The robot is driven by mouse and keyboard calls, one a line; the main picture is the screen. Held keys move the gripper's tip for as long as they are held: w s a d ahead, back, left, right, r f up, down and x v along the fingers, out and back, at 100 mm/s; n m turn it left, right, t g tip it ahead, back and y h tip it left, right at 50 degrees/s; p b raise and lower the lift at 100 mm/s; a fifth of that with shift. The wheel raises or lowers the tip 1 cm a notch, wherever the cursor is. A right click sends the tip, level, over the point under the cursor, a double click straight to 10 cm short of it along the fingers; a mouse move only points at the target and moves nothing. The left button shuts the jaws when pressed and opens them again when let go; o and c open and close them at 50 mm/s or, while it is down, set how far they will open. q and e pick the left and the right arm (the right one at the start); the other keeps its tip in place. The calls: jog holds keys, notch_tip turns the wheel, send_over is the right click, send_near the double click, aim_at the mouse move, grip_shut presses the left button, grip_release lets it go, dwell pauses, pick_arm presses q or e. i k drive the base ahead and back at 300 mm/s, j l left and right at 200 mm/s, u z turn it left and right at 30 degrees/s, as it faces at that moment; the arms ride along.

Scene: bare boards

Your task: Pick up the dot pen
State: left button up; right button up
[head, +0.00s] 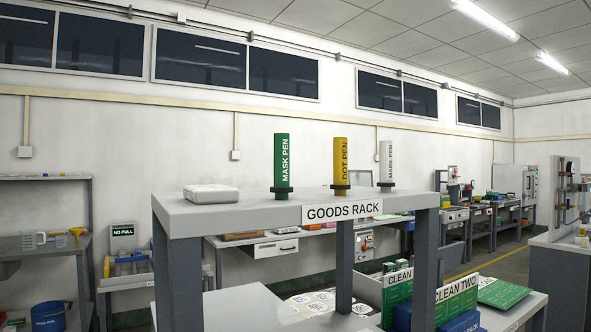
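The dot pen (340,163) is a yellow cylinder with dark "DOT PEN" lettering. It stands upright in a dark ring holder on top of the grey goods rack (245,214), near the middle of the head view. A green mask pen (282,163) stands upright to its left in a similar holder. A white mark pen (386,161) stands upright to its right, further back. Neither of my grippers shows in the head view.
A white box (211,194) lies on the rack's left end. Below the rack are green "CLEAN" boards (457,298) and blue boxes. A grey shelf with a blue bucket (49,316) stands at left. Workbenches line the back wall. Space above the rack is free.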

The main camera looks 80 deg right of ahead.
aim_at(341, 186)
jog(key=k+l, duration=1.25)
jog(key=k, duration=0.05)
